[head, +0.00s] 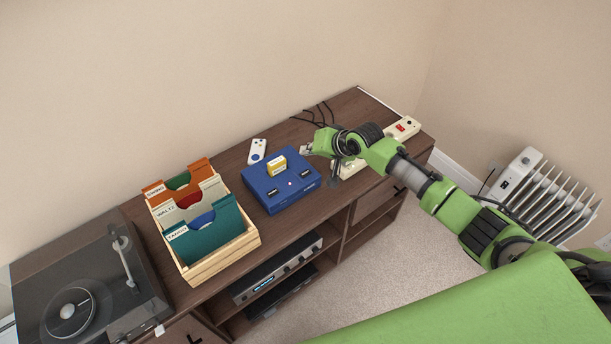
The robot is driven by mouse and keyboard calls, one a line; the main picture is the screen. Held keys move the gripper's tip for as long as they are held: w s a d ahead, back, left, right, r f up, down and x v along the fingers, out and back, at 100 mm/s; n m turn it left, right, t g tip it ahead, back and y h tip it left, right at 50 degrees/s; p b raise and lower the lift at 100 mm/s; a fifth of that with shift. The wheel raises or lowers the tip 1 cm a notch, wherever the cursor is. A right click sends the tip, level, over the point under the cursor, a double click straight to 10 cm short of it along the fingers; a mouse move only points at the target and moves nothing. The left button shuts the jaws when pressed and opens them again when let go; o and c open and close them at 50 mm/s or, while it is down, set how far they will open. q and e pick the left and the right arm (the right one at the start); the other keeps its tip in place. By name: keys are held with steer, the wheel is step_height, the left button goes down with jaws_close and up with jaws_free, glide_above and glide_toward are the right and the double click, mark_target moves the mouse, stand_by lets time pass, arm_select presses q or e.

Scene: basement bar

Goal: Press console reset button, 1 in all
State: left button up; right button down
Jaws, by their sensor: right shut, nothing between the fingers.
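The blue console (281,183) sits on the dark wooden cabinet, with a yellow cartridge (277,166) standing in its top. A small glowing pinkish-red button (290,184) shows on the console's top, between two dark sockets; nothing covers it. My right gripper (334,181) comes in from the right and points down just right of the console, apart from the button. Its fingers are dark, small, shut and empty. My left gripper is not in view.
A white remote (257,151) lies behind the console. A wooden record crate (218,262) and a turntable (84,290) stand to the left. A pale power strip (402,130) with a red switch lies at the right, partly behind my arm. Dark cables run near the wall.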

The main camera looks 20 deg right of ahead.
steer(key=b, duration=0.4)
glide_above(307, 174)
step_height(307, 174, down, 5)
steer(key=shift+d+f, duration=0.1)
steer(key=shift+f, duration=0.1)
steer(key=shift+f+b, duration=0.6)
steer(key=shift+f, duration=0.15)
steer(key=shift+f, duration=0.1)
steer(key=shift+f, duration=0.35)
steer(key=shift+f, duration=0.4)
stand_by(0.8)
steer(key=shift+r, duration=0.15)
steer(key=shift+r+p, duration=0.7)
